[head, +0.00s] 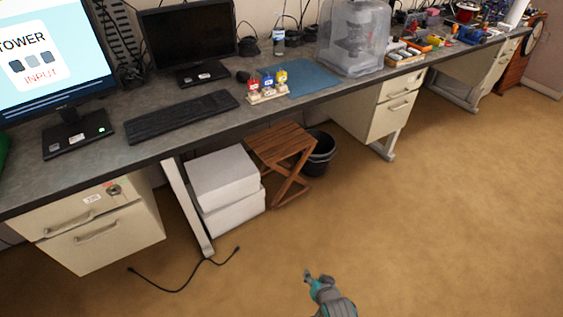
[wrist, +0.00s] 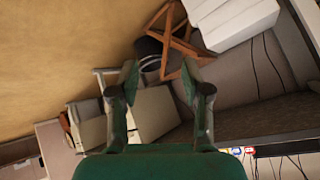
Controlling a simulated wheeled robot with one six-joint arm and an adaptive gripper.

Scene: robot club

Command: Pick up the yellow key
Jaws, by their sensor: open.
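The yellow key (head: 282,76) stands upright at the right end of a small light rack (head: 268,97) on the desk. A blue key (head: 267,82) and a red key (head: 253,85) stand to its left in the same rack. My gripper (head: 308,275) is low over the floor in front of the desk, well away from the rack. In the wrist view my gripper (wrist: 160,78) is open, with nothing between its fingers.
The long grey desk (head: 200,125) carries a keyboard (head: 182,117), monitors, a blue mat (head: 312,79) and a clear-covered machine (head: 353,40). Beneath are white boxes (head: 225,177), a wooden stool (head: 280,143) and a black bin (head: 320,155). A cable (head: 183,287) lies on otherwise open floor.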

